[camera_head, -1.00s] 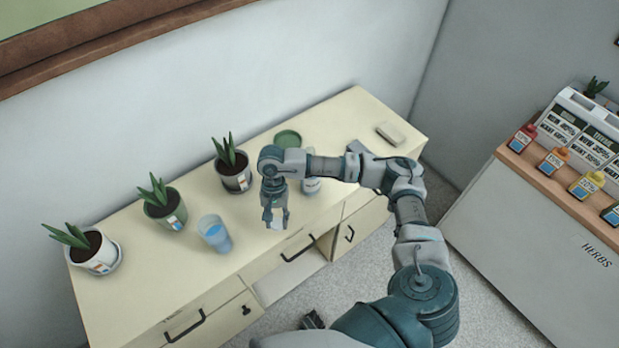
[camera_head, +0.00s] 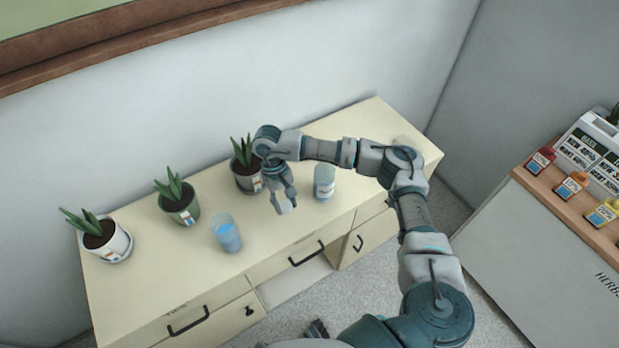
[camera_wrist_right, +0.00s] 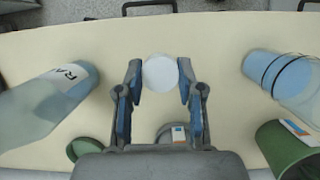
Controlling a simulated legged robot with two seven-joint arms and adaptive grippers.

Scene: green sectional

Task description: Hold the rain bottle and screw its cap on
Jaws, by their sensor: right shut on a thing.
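My right gripper (camera_head: 284,204) is over the cream cabinet top, between the cup and the bottle. Its fingers are shut on a round white cap (camera_wrist_right: 160,73), which shows between the fingertips in the right wrist view. The rain bottle (camera_head: 323,183) stands upright to the right of the gripper, apart from it. In the right wrist view the bottle (camera_wrist_right: 45,100) is at the left, with part of its label legible. No gripper holds the bottle. My left gripper is not seen.
A cup with blue contents (camera_head: 227,235) stands left of the gripper. Potted plants (camera_head: 180,203) line the back of the cabinet top (camera_head: 150,275); the nearest pot (camera_head: 247,178) is close behind the gripper. A counter with small bottles (camera_head: 572,186) is at the right.

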